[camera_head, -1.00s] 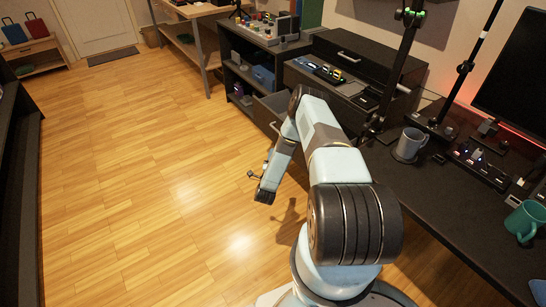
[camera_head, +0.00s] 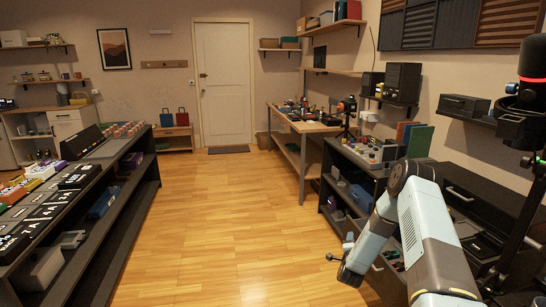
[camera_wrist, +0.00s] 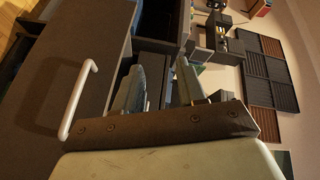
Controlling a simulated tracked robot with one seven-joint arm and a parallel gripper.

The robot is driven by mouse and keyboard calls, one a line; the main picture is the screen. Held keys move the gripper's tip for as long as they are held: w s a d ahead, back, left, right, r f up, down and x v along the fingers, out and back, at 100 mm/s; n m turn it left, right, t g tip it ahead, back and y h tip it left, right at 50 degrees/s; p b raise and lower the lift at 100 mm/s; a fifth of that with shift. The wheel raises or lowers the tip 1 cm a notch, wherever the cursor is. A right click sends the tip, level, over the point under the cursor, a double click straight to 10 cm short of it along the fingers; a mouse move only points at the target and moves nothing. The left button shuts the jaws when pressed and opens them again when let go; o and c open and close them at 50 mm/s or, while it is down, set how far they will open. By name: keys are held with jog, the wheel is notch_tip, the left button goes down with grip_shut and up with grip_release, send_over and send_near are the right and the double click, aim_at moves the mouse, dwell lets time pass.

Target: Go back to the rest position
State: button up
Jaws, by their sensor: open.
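My gripper (camera_wrist: 160,88) shows in the wrist view with its two grey fingers apart and nothing between them. In the head view my arm is bent at the elbow, and its forearm slopes down to the wrist (camera_head: 352,268) over the floor beside the dark cabinets at right. The fingers themselves are not clear there. In the wrist view a dark drawer front (camera_wrist: 65,75) with a pale bar handle (camera_wrist: 78,100) fills the left side, apart from the fingers.
A low dark cabinet (camera_head: 345,170) and a workbench (camera_head: 305,125) line the right side. A long dark shelf unit (camera_head: 120,190) with boxes stands at left. The wooden floor (camera_head: 225,215) between them is clear up to a white door (camera_head: 222,85).

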jog(key=w+a+r+n+g+y, duration=0.1)
jog(key=a+r+n+y, duration=0.15)
jog(key=r, duration=0.75)
jog(key=w+a+r+n+g+y, duration=0.1)
jog(key=a+r+n, duration=0.15)
jog(key=r, duration=0.75)
jog(key=s+a+r+n+g+y, duration=0.1)
jog(key=s+a+r+n+g, duration=0.15)
jog(key=s+r, duration=0.45)
jog(key=s+a+r+n+g+y, duration=0.1)
jog(key=s+r+n, duration=0.2)
jog(key=r, duration=0.8)
jog(key=s+a+r+n+g, duration=0.15)
jog(key=s+r, duration=0.35)
jog(key=s, duration=0.6)
jog(key=s+a+r+n+g, duration=0.1)
jog(key=s+r+n, duration=0.1)
jog(key=s+r, duration=0.6)
jog(key=s+f+n+g, duration=0.1)
jog(key=s+n+g, duration=0.2)
jog(key=s, duration=2.2)
jog(key=shift+a, duration=0.15)
